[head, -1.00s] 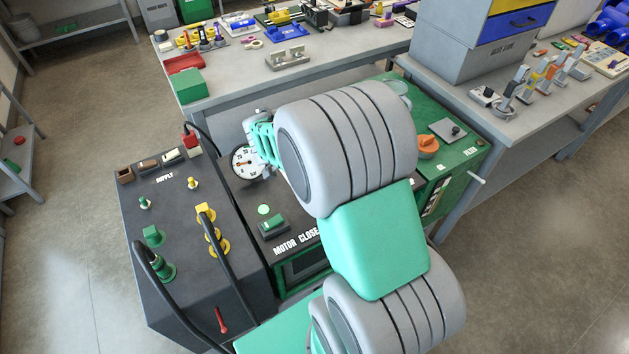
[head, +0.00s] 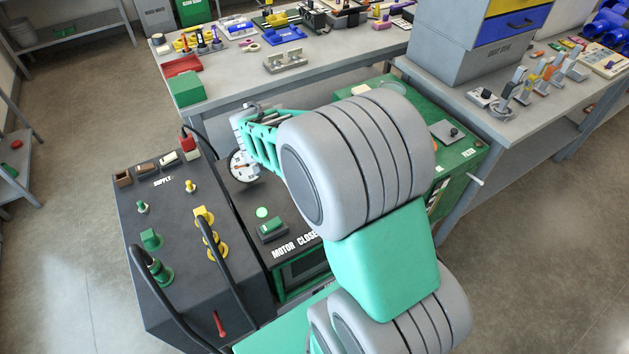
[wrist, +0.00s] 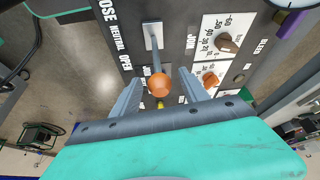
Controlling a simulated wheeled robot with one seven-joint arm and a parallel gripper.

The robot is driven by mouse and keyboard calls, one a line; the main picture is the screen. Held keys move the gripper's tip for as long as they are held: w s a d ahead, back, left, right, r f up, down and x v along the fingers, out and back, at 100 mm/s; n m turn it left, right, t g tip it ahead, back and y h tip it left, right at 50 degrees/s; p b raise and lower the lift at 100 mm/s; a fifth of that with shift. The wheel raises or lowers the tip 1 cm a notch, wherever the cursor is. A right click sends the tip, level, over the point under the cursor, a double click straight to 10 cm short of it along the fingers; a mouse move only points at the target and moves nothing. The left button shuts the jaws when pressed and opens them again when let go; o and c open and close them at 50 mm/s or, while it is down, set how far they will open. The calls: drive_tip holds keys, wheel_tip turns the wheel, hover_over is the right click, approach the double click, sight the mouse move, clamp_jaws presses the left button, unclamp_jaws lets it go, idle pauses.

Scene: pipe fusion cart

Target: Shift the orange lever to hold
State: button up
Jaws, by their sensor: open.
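In the wrist view, an orange ball-ended lever (wrist: 158,84) stands out from a pale slotted plate (wrist: 153,33) on a dark panel. My gripper (wrist: 159,76) is open, with one finger on each side of the orange ball. Gaps show between the ball and both fingers. Panel lettering nearby includes "NEUTRAL" and "OPEN"; I cannot read a "hold" mark. In the head view my gripper (head: 246,124) is partly seen beyond my wrist, above the gauge. The lever is not visible there.
In the wrist view, a brown knob (wrist: 227,43) and a small orange knob (wrist: 211,78) sit on white dials right of the lever. In the head view, a round gauge (head: 240,168), a green switch (head: 271,228) and a black cabled box (head: 170,215) lie close to my arm.

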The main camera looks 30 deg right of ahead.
drive_tip(key=v, duration=0.4)
drive_tip(key=shift+r, duration=0.3)
drive_tip(key=s+a+f+n+y, duration=0.35)
drive_tip(key=s+a+n, duration=0.4)
drive_tip(key=n, duration=0.65)
drive_tip(key=a+r+n+t+y, duration=0.1)
drive_tip(key=a+r+n+t, duration=0.2)
drive_tip(key=a+r, duration=0.3)
wheel_tip(320, 180, up, 4)
drive_tip(key=shift+s+a+f, duration=0.15)
drive_tip(key=shift+s+a, duration=0.1)
drive_tip(key=shift+a, duration=0.15)
